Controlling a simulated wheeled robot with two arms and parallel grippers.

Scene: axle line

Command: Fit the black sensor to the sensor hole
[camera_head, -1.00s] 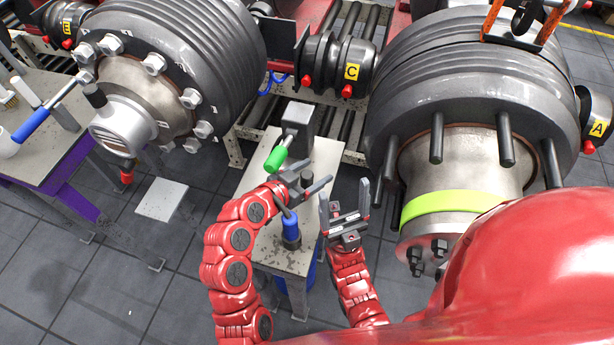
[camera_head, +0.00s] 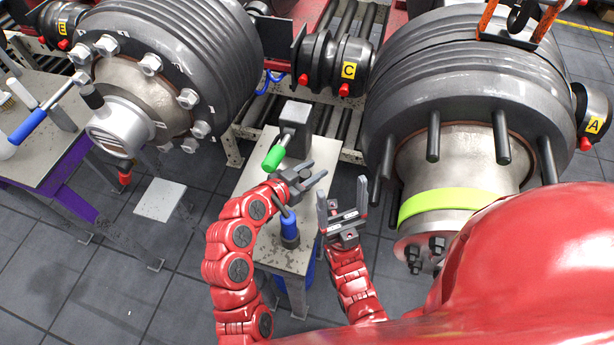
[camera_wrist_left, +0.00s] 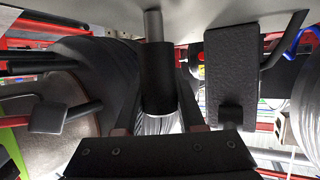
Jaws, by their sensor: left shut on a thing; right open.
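My left gripper (camera_head: 312,177) is shut on the black sensor (camera_wrist_left: 157,80). In the left wrist view the sensor is a dark cylinder with a grey shaft at its upper end and a silver ribbed part below, between the two fingers. In the head view the sensor is hard to make out at the fingers. The left gripper is above the narrow grey bench, beside the green-handled tool. My right gripper (camera_head: 343,207) is open and empty, just right of the left gripper. I cannot make out the sensor hole in either view.
On the bench (camera_head: 262,188) are a grey block (camera_head: 295,120), a green-handled tool (camera_head: 274,158) and a blue-handled tool (camera_head: 289,226). A large hub with studs and a lime band (camera_head: 452,204) stands right. Another hub (camera_head: 124,130) stands left, near a table (camera_head: 25,170).

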